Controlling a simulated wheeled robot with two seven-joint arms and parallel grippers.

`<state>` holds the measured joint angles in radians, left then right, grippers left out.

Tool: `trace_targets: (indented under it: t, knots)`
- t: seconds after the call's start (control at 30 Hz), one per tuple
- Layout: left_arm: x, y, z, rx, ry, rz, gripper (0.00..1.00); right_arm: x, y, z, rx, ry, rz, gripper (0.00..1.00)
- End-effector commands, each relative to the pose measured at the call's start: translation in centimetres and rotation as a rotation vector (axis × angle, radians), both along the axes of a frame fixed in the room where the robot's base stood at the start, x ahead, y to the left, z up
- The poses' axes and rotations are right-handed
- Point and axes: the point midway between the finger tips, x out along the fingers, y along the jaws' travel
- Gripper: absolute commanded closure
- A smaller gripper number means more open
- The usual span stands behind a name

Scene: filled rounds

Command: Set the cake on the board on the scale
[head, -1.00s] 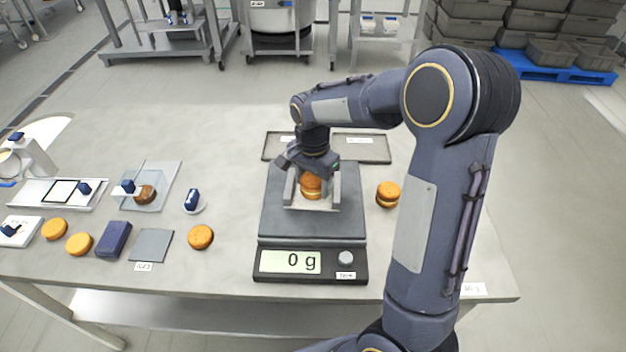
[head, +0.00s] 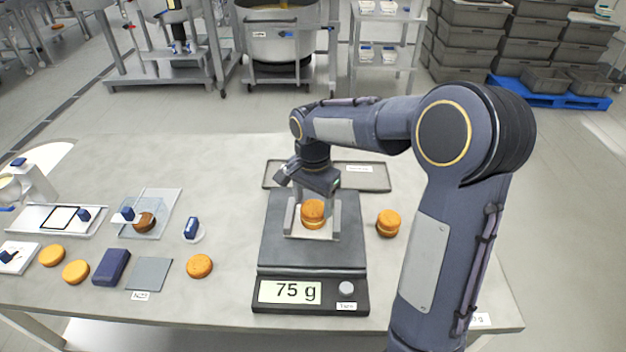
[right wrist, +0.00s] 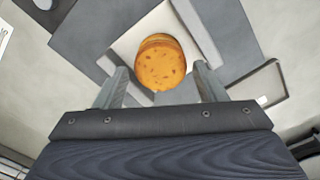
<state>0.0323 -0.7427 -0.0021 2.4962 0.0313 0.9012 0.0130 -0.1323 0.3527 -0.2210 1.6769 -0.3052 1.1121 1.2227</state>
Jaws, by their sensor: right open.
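A filled cake (head: 313,213), two orange-brown rounds with a pale layer between, stands upright on a small pale board (head: 312,236) on the dark platform of the scale (head: 275,250). The scale's display (head: 290,291) reads 75 g. My right gripper (head: 314,226) points down over the cake, open, one finger on each side. In the right wrist view the cake's speckled top (right wrist: 160,62) lies between the parted fingers (right wrist: 160,86), with gaps on both sides. My left gripper is not in view.
Another filled cake (head: 388,222) stands on the table right of the scale. A dark tray (head: 372,178) lies behind the scale. Single rounds (head: 200,266), a dark blue block (head: 111,267) and a grey square (head: 149,274) lie to the left.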

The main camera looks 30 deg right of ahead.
Motion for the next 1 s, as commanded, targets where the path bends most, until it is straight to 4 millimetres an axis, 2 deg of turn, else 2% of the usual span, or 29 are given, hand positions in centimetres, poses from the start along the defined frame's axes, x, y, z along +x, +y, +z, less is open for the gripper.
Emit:
trace_targets:
  t: [0.1,0.3,0.47,0.57,0.67,0.8,0.9,1.0]
  knots:
    - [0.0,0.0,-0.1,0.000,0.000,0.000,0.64,0.1,0.0,2.9,0.001,-0.007,0.000,0.35]
    - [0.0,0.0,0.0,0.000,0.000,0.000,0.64,0.1,0.0,6.6,0.000,-0.003,0.001,0.35]
    - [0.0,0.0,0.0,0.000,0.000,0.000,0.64,0.0,0.0,8.1,0.001,-0.003,0.003,0.35]
    - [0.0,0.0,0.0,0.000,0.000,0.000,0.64,-1.0,0.0,8.7,0.023,-0.018,0.037,0.35]
    - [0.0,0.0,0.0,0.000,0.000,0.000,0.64,-3.7,0.1,9.3,0.079,-0.074,0.144,0.35]
    - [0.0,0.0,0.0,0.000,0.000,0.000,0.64,-9.9,1.4,9.7,0.159,-0.228,0.398,0.35]
    - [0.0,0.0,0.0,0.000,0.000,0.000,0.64,-14.3,3.0,9.1,0.172,-0.360,0.590,0.35]
    - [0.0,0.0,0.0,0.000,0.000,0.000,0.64,-17.9,4.7,7.9,0.145,-0.474,0.750,0.35]
